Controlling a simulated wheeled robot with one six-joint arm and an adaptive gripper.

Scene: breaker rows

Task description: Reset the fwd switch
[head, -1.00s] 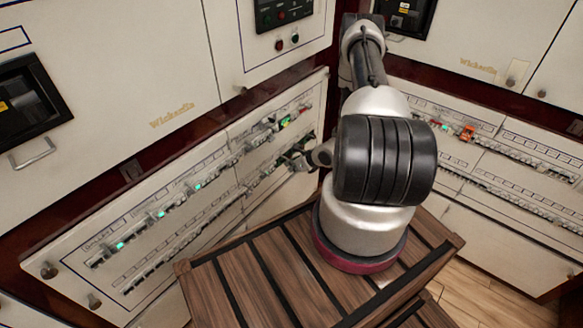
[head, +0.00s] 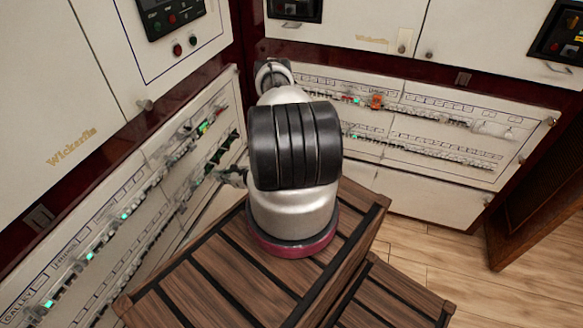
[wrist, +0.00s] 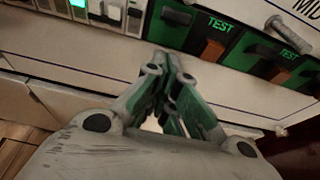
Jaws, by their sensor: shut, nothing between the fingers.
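No label reading fwd is legible, so I cannot tell which switch is the fwd one. In the wrist view a green breaker block (wrist: 235,32) marked TEST has black levers and brown-orange buttons. A black lever (wrist: 176,17) and a brown-orange button (wrist: 213,50) stand at its left part. My gripper (wrist: 172,62) is shut and empty, its fingertips just below this block; contact cannot be told. In the head view my gripper (head: 236,178) is by the left panel (head: 150,205), near its dark green breakers (head: 221,155), partly hidden by my arm.
White breakers (wrist: 105,12) with a lit green lamp (wrist: 78,4) are left of the green block. A second breaker panel (head: 430,165) with an orange piece (head: 376,102) fills the back right. A slatted wooden crate (head: 190,280) stands below my arm. Floor is clear at right.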

